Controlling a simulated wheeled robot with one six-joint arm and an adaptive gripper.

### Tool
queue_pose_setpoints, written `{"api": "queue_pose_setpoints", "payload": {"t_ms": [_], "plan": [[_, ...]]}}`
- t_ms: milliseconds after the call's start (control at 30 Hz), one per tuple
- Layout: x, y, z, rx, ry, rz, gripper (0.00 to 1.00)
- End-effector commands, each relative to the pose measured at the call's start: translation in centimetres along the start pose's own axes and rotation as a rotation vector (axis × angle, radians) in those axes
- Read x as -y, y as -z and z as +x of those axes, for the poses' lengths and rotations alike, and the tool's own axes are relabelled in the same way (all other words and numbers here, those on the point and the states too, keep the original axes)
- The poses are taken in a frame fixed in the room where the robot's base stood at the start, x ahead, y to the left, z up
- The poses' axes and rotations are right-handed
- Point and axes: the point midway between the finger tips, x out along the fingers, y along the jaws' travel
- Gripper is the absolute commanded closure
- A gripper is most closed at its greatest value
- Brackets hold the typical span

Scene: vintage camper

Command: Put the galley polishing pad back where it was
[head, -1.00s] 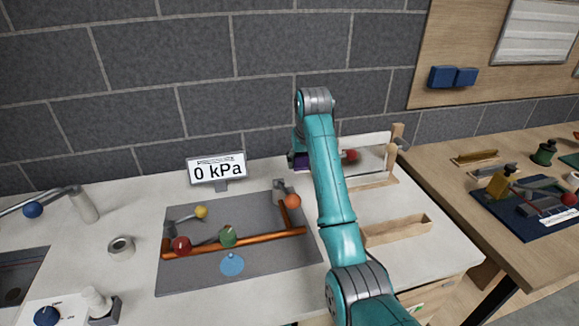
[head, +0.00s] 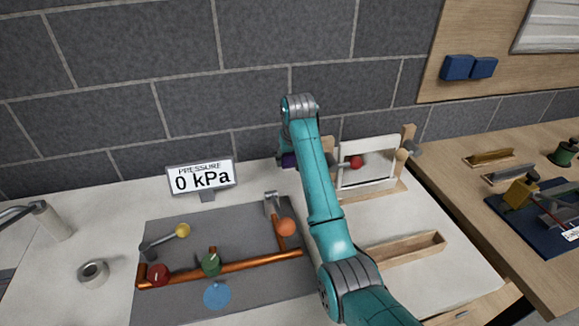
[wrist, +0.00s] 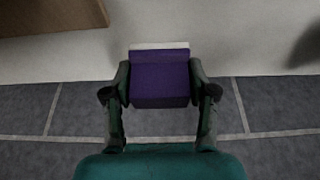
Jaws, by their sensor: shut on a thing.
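The polishing pad (wrist: 160,84) is a purple block with a pale strip along its far edge. In the wrist view it sits between the two fingers of my gripper (wrist: 160,74), which are shut on its sides. In the head view only a small purple part of the pad (head: 288,160) shows beside my arm, above the back of the white counter (head: 110,216) near the wall. My arm hides most of the gripper there. I cannot tell whether the pad touches the counter.
A wooden frame with a white panel (head: 370,181) and red ball stands right of my arm. A wooden tray (head: 405,248) lies in front of it. Left are the pressure display (head: 201,179) and copper pipe (head: 240,266) with coloured knobs. The grey block wall (head: 190,100) is close behind.

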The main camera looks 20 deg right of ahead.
Motion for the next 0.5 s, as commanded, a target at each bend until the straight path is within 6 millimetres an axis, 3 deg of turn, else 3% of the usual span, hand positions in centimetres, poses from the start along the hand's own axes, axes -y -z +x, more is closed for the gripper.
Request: {"api": "queue_pose_setpoints", "payload": {"t_ms": [200, 500], "plan": [[0.0, -1.1, 2.6, 0.003, 0.0, 0.0, 0.71], [0.0, -1.2, 3.0, 0.001, 0.0, 0.0, 0.71]]}}
